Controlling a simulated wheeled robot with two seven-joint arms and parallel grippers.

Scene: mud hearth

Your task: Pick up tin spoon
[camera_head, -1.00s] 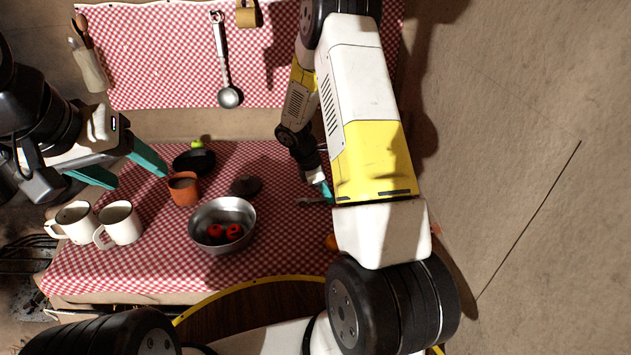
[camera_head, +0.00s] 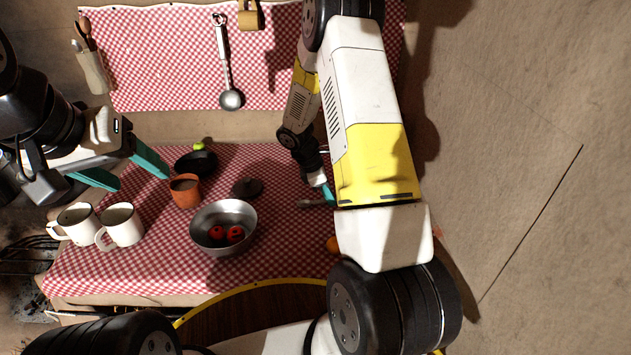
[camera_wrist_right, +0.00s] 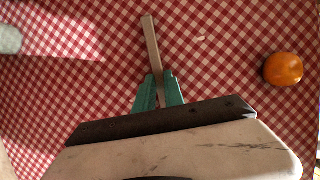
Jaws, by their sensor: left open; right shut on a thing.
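My right gripper (camera_wrist_right: 159,80) is shut on a narrow, flat, greyish-tan strip in the right wrist view. This looks like the tin spoon (camera_wrist_right: 152,40), with one end pointing away from the fingers. I cannot make out its bowl, and the part at the jaws is hidden. In the head view the right gripper (camera_head: 329,193) is low over the right side of the cloth, partly behind my forearm, with the spoon's end (camera_head: 309,203) showing to its left. I cannot tell if the spoon touches the cloth. My left gripper (camera_head: 142,182) is open and empty above the mugs.
A metal bowl (camera_head: 210,242) with red tomatoes, an orange cup (camera_head: 185,193), a black pan (camera_head: 194,165), a dark lid (camera_head: 246,189) and two white mugs (camera_head: 122,225) stand to the left. An orange fruit (camera_wrist_right: 284,69) lies right of the right gripper. A ladle (camera_head: 226,65) hangs behind.

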